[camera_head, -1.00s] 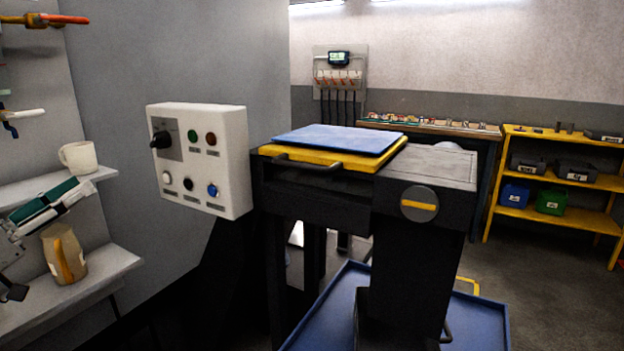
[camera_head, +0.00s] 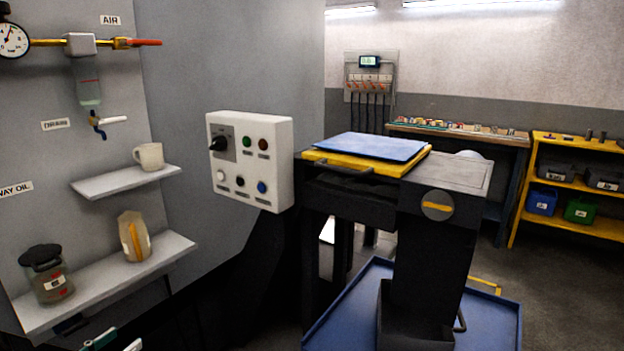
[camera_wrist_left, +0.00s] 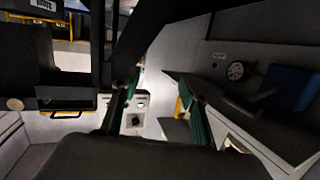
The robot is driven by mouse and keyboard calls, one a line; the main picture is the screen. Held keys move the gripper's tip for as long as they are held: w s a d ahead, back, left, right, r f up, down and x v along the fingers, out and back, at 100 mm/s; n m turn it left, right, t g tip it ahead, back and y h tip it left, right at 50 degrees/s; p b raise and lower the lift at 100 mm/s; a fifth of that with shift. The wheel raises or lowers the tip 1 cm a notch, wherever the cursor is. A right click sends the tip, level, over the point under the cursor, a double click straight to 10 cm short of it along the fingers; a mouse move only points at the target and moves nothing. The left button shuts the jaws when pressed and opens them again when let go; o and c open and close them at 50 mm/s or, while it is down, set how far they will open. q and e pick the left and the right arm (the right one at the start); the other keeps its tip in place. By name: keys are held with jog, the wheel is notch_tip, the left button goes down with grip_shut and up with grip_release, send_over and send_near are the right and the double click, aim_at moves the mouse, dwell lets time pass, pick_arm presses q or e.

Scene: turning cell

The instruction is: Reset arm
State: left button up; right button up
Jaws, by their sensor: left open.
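My left gripper (camera_head: 114,342) just shows at the bottom edge of the head view, below the lower shelf. Only its green and pale finger parts are visible there; the arm is out of the picture. In the left wrist view my left gripper (camera_wrist_left: 155,105) has its two green-padded fingers apart, with nothing between them. My right gripper is in neither view.
A lower shelf (camera_head: 178,247) holds a dark-lidded jar (camera_head: 48,275) and a tan jug (camera_head: 134,237). An upper shelf (camera_head: 110,183) holds a mug (camera_head: 149,156). A control box (camera_head: 250,160) and a machine with a blue mat (camera_head: 372,146) stand right.

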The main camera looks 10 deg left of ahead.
pick_arm(q)
jog(key=s+d+f+g+p, duration=0.1)
jog(key=s+d+f, duration=0.3)
jog(key=d+f, duration=0.2)
jog(key=s+d+f+g+p, duration=0.1)
jog(key=s+d+f+g, duration=0.1)
jog(key=s+d+f, duration=0.3)
jog(key=s+d+f+m, duration=0.1)
jog(key=s+d+f, duration=0.1)
jog(key=d, duration=0.5)
jog(key=s+d+f+m+g+p, duration=0.1)
jog(key=s+d+f, duration=0.1)
jog(key=d, duration=0.5)
jog(key=s+d+f+m+g+h+p, duration=0.1)
jog(key=d+f, duration=0.2)
jog(key=d, duration=0.4)
jog(key=shift+s+f, duration=0.35)
jog(key=shift+s, duration=0.05)
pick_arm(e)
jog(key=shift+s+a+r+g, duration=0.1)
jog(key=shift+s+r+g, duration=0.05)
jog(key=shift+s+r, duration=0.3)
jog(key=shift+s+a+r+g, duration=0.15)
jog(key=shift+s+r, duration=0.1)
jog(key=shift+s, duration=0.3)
pick_arm(q)
jog(key=shift+a, duration=0.1)
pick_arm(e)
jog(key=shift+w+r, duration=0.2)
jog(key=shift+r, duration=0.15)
